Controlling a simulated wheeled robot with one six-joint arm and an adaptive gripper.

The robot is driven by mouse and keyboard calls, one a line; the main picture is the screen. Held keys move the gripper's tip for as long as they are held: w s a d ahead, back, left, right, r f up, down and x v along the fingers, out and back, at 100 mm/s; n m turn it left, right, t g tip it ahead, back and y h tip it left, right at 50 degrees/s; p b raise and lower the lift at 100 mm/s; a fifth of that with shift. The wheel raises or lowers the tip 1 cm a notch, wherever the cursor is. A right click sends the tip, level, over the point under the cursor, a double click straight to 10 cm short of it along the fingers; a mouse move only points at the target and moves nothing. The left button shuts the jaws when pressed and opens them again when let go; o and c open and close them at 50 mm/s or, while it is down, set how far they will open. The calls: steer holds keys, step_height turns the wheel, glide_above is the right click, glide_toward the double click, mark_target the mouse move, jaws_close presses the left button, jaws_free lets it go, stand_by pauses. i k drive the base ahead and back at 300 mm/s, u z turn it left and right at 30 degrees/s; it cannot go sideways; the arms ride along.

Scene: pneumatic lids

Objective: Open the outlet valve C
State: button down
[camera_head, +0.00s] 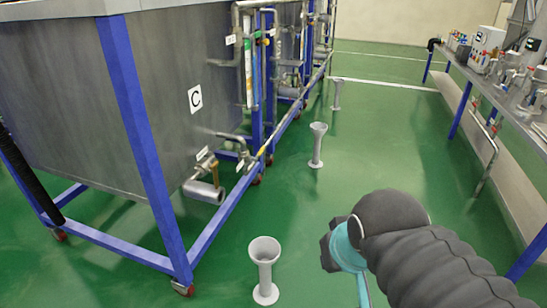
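A large grey metal tank (75,95) in a blue frame stands at the left, with a white label C (195,99) on its side. Low on that side is an outlet pipe stub (204,192) with a valve body (205,166) and a small white tag above it. Whether its handle is open or closed is too small to tell. My arm, in a black ribbed sleeve, enters from the lower right. My gripper (328,252) is right of the outlet, well apart from it. Its fingers are mostly hidden behind the arm, and no held object shows.
A grey funnel-topped floor drain (265,270) stands between my gripper and the tank, with another (317,145) behind it. Blue legs, casters and pipes line the tank's side. A bench (500,95) with equipment runs along the right.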

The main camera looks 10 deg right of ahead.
mark_target(261, 151)
steer(key=z, duration=0.4)
steer(key=i, duration=1)
steer(key=u, duration=0.65)
